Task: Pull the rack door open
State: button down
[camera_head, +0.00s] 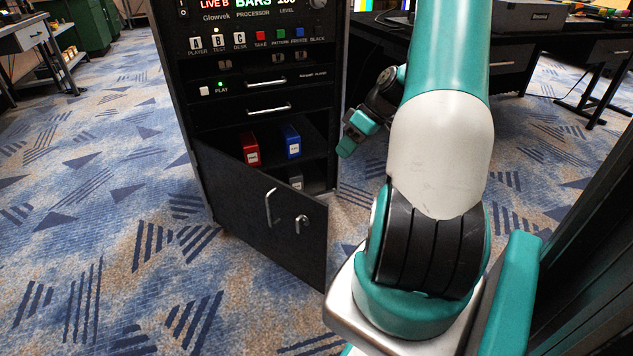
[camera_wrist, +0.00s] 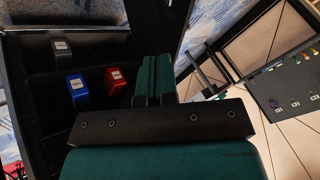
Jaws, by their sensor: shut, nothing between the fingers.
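My gripper (camera_head: 347,147) is to the right of the rack's lower opening, apart from the door handle. In the wrist view my gripper's teal fingers (camera_wrist: 155,75) are shut together with nothing held. The bay's interior lies to their left there.
A red cartridge (camera_head: 250,149) and a blue cartridge (camera_head: 291,141) stand on the shelf inside the rack, with a grey one (camera_head: 296,180) below. A dark desk (camera_head: 545,50) is at the back right. Patterned carpet is clear to the left.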

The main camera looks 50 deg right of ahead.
jog(key=s+a+r+b+x, duration=0.1)
jog(key=b+x, duration=0.4)
jog(key=x, duration=0.6)
jog(key=shift+a+f, duration=0.3)
jog(key=shift+a, duration=0.55)
jog(key=shift+w+a, duration=0.1)
